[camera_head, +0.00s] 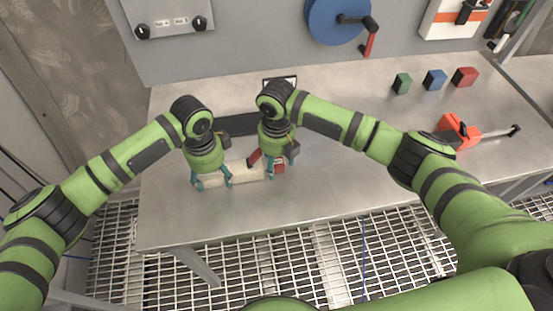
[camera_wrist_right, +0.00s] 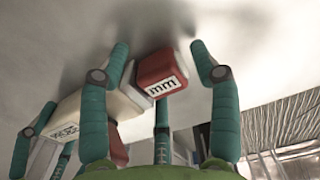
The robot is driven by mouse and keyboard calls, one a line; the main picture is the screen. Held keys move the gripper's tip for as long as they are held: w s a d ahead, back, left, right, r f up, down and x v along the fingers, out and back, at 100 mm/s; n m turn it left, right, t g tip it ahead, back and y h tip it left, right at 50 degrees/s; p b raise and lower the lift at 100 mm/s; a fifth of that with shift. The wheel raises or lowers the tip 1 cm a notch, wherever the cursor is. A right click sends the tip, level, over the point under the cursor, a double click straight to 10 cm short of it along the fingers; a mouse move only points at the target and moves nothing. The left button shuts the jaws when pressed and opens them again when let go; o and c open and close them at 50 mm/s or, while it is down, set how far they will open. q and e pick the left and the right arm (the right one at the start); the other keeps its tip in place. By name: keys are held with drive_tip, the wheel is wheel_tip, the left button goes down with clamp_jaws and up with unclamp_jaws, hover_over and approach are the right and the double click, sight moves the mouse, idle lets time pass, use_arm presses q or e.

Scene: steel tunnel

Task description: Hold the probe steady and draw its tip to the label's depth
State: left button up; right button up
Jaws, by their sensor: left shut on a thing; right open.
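The probe (camera_head: 249,173) has a cream body and a red end and lies roughly level, low over the table. My left gripper (camera_head: 213,184) is shut on the left part of its body. My right gripper (camera_head: 271,173) is open at the red end. In the right wrist view the red end (camera_wrist_right: 160,72) shows a white label reading "mm" between the spread teal fingers. The cream body (camera_wrist_right: 120,108) runs toward the lower left, with small print on a label there (camera_wrist_right: 65,132). I cannot make out the probe's tip or a depth reading.
A dark strip (camera_head: 238,124) lies behind the grippers. Green (camera_head: 402,83), blue (camera_head: 435,79) and red (camera_head: 466,76) blocks sit at the back right. An orange tool (camera_head: 459,131) lies at the right. The steel table (camera_head: 330,190) is clear in front; its front edge borders floor grating.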

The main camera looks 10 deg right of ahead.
sight(306, 163)
use_arm(q)
drive_tip(key=shift+f, duration=0.1)
use_arm(e)
clamp_jaws()
use_arm(q)
drive_tip(key=shift+s, duration=0.1)
use_arm(e)
drive_tip(key=shift+w+d, duration=0.1)
drive_tip(key=shift+d, duration=0.1)
drive_tip(key=d, duration=0.8)
unclamp_jaws()
drive_tip(key=shift+a, duration=0.15)
